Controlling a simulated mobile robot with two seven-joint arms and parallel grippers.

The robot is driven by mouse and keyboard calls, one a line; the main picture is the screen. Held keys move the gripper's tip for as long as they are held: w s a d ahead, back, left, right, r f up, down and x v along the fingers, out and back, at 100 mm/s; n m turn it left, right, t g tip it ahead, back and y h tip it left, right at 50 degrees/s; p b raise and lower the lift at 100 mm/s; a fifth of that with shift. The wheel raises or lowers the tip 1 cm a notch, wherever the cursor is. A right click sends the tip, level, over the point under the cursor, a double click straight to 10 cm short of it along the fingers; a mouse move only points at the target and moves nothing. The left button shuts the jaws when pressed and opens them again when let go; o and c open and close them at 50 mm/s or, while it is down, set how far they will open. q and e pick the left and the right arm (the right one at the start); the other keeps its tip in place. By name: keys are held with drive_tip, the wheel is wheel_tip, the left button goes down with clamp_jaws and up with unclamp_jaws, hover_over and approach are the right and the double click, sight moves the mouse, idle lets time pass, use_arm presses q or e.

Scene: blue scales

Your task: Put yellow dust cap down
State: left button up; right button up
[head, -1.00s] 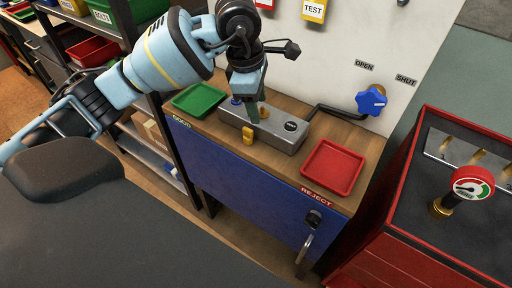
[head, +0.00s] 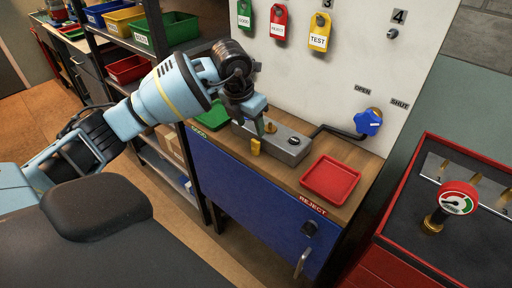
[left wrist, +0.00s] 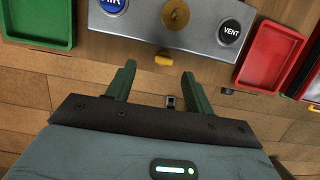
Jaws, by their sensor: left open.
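The yellow dust cap (head: 255,146) is at the front face of the grey metal block (head: 292,150) on the wooden bench top. In the left wrist view the cap (left wrist: 164,61) shows at the block's front edge, just beyond the fingertips; whether it hangs from the block cannot be told. My left gripper (left wrist: 158,72) is open, with nothing between its two green fingers. In the head view the left gripper (head: 261,124) is over the front of the block, close to the cap. A brass fitting (left wrist: 175,14) stands on the block between the blue button and the black VENT button (left wrist: 231,32).
A green tray (head: 213,116) lies left of the block and a red REJECT tray (head: 331,180) right of it. A blue valve knob (head: 369,122) is on the wall behind. A red cabinet (head: 400,230) with a gauge (head: 457,198) stands at the right. Tags hang above.

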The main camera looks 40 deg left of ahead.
sight(256, 140)
use_arm(q)
drive_tip(key=shift+s+d+x, duration=0.1)
drive_tip(key=shift+d+x, duration=0.05)
drive_tip(key=shift+x, duration=1.05)
drive_tip(key=shift+s+d+x, duration=0.1)
drive_tip(key=shift+x, duration=1.1)
drive_tip(key=shift+s+d+x, duration=0.1)
drive_tip(key=shift+d+x, duration=0.05)
drive_tip(key=shift+x, duration=1)
drive_tip(key=shift+f, duration=0.1)
drive_tip(key=c, duration=1.1)
drive_tip(key=shift+r, duration=0.5)
drive_tip(key=v, duration=0.2)
drive_tip(key=shift+r, duration=0.35)
drive_tip(key=s+d, duration=0.1)
drive_tip(key=s, duration=0.4)
drive_tip(key=s+d+r, duration=0.1)
drive_tip(key=s+d, duration=0.1)
drive_tip(key=s, duration=0.3)
drive_tip(key=s+d+b, duration=0.1)
drive_tip(key=s, duration=0.3)
drive_tip(key=shift+s+d+r, duration=0.2)
drive_tip(key=shift+s+d, duration=0.05)
drive_tip(key=shift+s, duration=0.15)
